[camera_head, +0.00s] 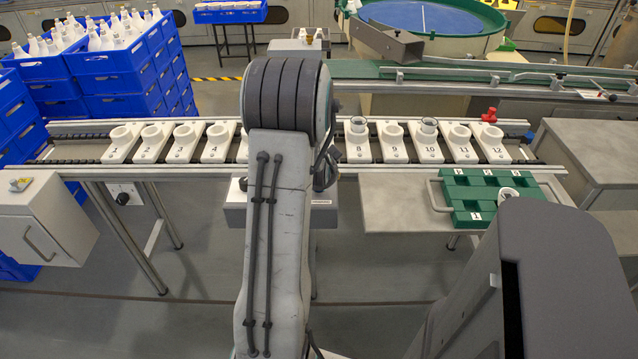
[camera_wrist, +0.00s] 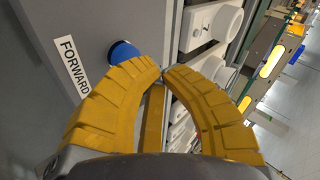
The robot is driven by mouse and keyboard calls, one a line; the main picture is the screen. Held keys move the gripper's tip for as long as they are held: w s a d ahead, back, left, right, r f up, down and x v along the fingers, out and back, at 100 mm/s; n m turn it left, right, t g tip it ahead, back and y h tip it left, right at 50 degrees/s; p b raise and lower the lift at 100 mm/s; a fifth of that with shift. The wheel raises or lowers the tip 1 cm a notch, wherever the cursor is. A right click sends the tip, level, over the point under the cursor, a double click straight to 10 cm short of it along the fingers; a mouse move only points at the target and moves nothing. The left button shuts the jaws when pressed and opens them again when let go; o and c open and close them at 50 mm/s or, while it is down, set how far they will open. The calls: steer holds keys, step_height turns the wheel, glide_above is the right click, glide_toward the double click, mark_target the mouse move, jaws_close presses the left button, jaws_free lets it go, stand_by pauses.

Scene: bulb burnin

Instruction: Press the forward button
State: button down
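The forward button is a round blue button (camera_wrist: 124,52) on a grey panel (camera_wrist: 60,22) in the wrist view. A white label reading FORWARD (camera_wrist: 73,66) is fixed beside it. My gripper (camera_wrist: 163,73) has yellow ribbed fingers, and their tips meet with nothing seen between them. The tips are just right of and below the button in the picture. The left finger covers the button's lower edge; I cannot tell whether it touches. In the head view my arm hides the gripper and the button. Part of a grey box (camera_head: 234,214) shows behind the arm.
A conveyor with numbered white holders (camera_head: 393,146) runs across the head view. A green tray (camera_head: 466,181) lies on a side shelf at right. A grey cabinet (camera_head: 43,225) is at left, with blue crates (camera_head: 112,86) behind. White holders (camera_wrist: 212,24) stand close beside the panel.

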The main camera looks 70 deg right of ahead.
steer(key=shift+r, duration=0.15)
steer(key=shift+r+p, duration=1.45)
steer(key=shift+r, duration=0.95)
steer(key=shift+n, duration=0.3)
